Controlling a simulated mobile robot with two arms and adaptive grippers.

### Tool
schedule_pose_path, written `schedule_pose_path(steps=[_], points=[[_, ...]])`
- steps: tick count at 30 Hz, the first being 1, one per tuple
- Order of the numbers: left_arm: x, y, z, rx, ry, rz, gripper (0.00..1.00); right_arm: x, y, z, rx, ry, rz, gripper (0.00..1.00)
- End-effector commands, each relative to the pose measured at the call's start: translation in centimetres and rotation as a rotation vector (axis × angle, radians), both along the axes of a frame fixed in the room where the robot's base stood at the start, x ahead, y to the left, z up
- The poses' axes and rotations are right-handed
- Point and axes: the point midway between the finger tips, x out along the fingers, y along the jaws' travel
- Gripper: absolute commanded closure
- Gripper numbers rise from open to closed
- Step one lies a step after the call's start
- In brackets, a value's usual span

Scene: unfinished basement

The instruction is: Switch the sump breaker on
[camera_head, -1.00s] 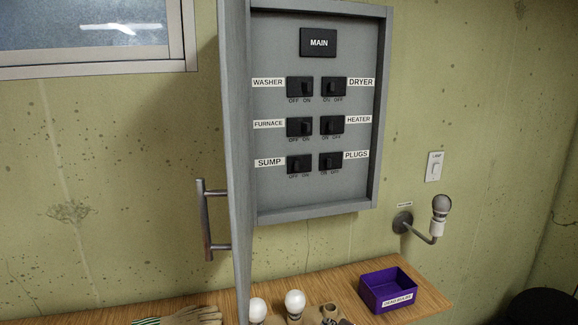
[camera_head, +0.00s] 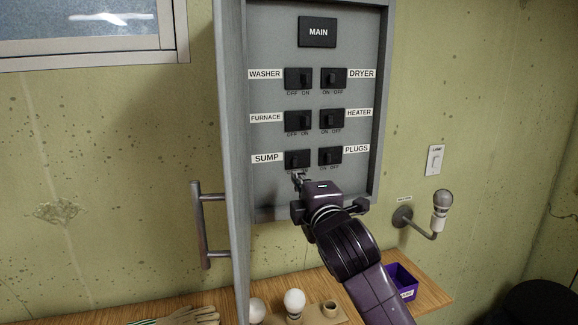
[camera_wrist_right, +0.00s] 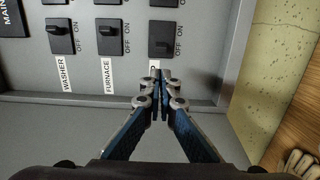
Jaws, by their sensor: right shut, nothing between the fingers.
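The sump breaker (camera_head: 297,159) is the bottom black switch in the left column of the open grey panel. It also shows in the right wrist view (camera_wrist_right: 162,38), where its toggle sits toward the OFF side. The SUMP label (camera_head: 266,159) is beside it; in the right wrist view the fingertips hide most of that label. My right gripper (camera_head: 299,178) is shut and empty, its tips just below the sump breaker in the head view. In the right wrist view the tips (camera_wrist_right: 157,74) are close to its OFF side; I cannot tell whether they touch. My left gripper is not in view.
The furnace breaker (camera_head: 298,121) is directly above and the plugs breaker (camera_head: 330,156) to the right. The open panel door (camera_head: 234,220) with its handle (camera_head: 202,225) stands at the left. A wooden shelf (camera_head: 433,294) below holds bulbs, gloves and a purple bin (camera_head: 402,282).

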Motion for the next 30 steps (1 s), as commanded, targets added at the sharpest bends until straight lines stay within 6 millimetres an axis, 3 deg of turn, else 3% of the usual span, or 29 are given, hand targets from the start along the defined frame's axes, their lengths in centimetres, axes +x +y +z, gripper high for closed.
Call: schedule_pose_path(steps=[5,21,30], points=[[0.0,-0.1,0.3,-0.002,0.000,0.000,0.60,0.6,0.1,0.0,0.001,0.002,-0.001,1.00],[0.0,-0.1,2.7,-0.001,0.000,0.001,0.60,7.4,1.8,0.1,0.001,0.003,-0.001,1.00],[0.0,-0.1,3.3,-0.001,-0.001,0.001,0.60,9.6,2.2,0.0,0.001,0.001,-0.001,1.00]])
